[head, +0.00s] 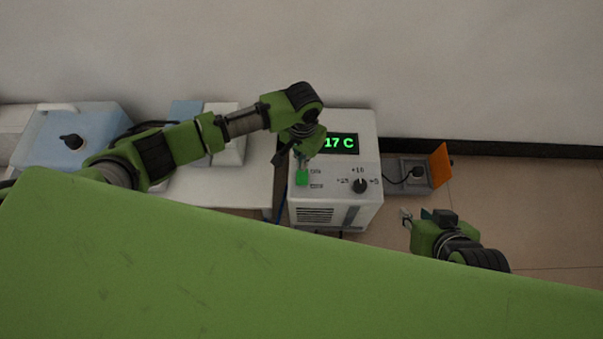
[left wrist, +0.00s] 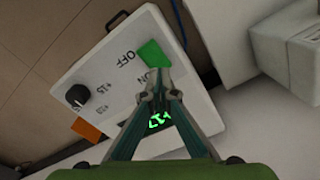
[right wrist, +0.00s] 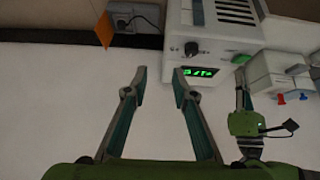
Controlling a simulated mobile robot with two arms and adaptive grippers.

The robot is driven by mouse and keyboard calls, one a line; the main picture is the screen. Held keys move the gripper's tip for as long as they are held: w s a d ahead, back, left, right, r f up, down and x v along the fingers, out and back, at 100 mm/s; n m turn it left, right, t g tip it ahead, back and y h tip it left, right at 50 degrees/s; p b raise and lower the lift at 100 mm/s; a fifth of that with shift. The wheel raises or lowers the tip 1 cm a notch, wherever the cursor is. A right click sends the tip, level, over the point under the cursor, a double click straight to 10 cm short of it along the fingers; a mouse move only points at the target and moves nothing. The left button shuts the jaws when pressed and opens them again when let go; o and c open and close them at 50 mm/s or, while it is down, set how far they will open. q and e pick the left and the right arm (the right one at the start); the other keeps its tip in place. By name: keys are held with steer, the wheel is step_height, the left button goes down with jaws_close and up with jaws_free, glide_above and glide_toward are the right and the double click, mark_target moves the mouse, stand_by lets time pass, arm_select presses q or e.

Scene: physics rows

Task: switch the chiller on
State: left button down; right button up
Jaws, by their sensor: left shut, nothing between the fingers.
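A bright green switch (head: 302,177) sits at the panel's left, beside ON and OFF labels. It also shows in the left wrist view (left wrist: 153,54). A black dial (head: 359,185) is at the panel's right. My left gripper (left wrist: 157,80) is shut and empty, its tips over the panel close to the switch; I cannot tell whether they touch it. My right gripper (right wrist: 159,72) is open and empty, right of the chiller.
A grey socket box (head: 408,178) with a raised orange flap (head: 440,165) stands right of the chiller, a black plug and cord at it. A white table (head: 215,187) on the left carries blue and white appliances (head: 80,140). The wall is close behind.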

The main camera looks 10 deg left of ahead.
arm_select(q)
steer(key=shift+r+p, duration=0.5)
steer(key=shift+p, duration=0.05)
steer(key=shift+r+p, duration=0.35)
steer(key=shift+p, duration=0.05)
steer(key=shift+r, duration=0.15)
arm_select(e)
steer(key=s+d+f+g, duration=0.2)
steer(key=s+g, duration=0.2)
steer(key=s, duration=0.4)
arm_select(q)
steer(key=shift+r+p, duration=0.45)
steer(key=shift+p, duration=0.35)
steer(key=shift+r+p, duration=0.55)
steer(key=shift+p, duration=0.15)
arm_select(e)
steer(key=x, duration=0.6)
steer(key=shift+w+d+f+h, duration=0.15)
steer(key=shift+f+h, duration=0.05)
steer(key=shift+h, duration=0.2)
